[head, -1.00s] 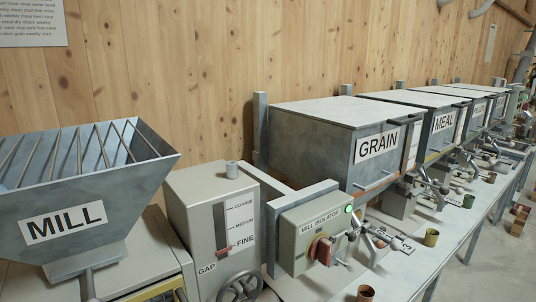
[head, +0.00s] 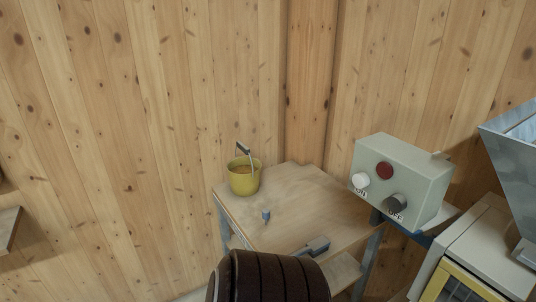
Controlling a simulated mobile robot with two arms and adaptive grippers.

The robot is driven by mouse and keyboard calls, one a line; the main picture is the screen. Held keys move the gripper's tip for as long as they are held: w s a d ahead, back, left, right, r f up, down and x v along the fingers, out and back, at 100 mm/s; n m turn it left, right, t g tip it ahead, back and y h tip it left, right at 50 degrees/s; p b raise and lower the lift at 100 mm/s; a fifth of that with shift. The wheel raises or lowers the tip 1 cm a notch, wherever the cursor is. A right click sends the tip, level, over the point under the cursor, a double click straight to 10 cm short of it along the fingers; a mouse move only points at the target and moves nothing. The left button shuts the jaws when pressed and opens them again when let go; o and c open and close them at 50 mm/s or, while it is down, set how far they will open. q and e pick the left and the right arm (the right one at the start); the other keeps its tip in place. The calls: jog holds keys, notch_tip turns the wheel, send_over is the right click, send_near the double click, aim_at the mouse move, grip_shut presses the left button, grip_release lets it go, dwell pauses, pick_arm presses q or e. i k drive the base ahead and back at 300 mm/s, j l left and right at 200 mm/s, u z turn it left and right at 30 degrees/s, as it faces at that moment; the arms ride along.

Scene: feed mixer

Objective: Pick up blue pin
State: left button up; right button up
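A small blue pin (head: 266,215) stands on the wooden top of a small table (head: 305,205), in the lower middle of the head view. It is near the front left part of the table top, in front of a yellow pot. Nothing touches it that I can see. Neither of my grippers shows in the head view.
A yellow pot (head: 244,178) with a handled tool in it stands at the table's back left. A grey object (head: 318,245) lies near the front edge. A dark ribbed rounded thing (head: 268,278) hides part of the front. A grey ON/OFF box (head: 402,180) is at right.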

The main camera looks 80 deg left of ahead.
aim_at(266, 212)
jog(key=u, duration=2.75)
jog(key=i+j, duration=0.2)
jog(key=j, duration=0.15)
jog(key=i+j+z, duration=0.1)
jog(key=i+j, duration=0.15)
jog(key=j, duration=0.1)
